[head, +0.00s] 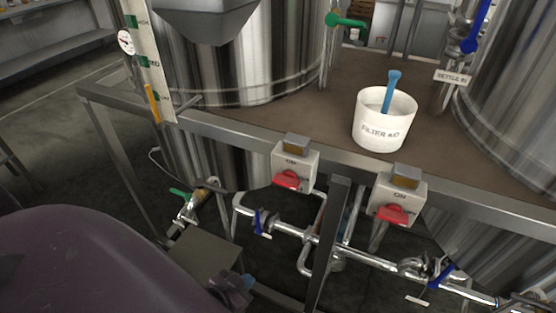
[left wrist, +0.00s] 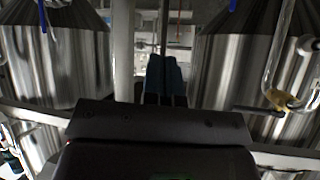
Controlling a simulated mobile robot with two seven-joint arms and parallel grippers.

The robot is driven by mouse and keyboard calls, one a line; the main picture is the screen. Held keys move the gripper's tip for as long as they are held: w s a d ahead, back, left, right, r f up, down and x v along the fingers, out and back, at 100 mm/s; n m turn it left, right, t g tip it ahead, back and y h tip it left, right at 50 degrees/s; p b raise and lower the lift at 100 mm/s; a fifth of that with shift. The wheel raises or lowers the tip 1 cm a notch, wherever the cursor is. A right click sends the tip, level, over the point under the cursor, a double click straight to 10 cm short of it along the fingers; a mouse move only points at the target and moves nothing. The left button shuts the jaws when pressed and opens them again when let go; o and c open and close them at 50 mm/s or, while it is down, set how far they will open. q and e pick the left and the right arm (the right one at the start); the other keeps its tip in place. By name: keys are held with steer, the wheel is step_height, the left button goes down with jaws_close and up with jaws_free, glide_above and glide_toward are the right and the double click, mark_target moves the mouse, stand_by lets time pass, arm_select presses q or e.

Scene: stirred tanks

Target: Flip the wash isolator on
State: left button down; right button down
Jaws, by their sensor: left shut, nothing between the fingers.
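Two light grey isolator boxes with red rotary handles are fixed to the front rail of the steel frame in the head view: a left one (head: 294,164) and a right one (head: 398,198). Each has a brownish tag on top and small dark lettering above the handle. I cannot tell from the lettering which is the wash isolator. Both red handles look roughly crosswise. My left gripper (head: 240,285) is low in front of the frame, below and left of both boxes, touching neither. Its blue fingers (left wrist: 165,78) are shut and empty in the left wrist view. My right gripper is not in view.
A white filter aid bucket (head: 372,133) with a blue scoop (head: 391,90) stands on the brown deck. Steel tanks (head: 245,55) stand behind. Pipes with blue-handled valves (head: 262,222) run below the rail. A frame post (head: 328,245) stands between the boxes.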

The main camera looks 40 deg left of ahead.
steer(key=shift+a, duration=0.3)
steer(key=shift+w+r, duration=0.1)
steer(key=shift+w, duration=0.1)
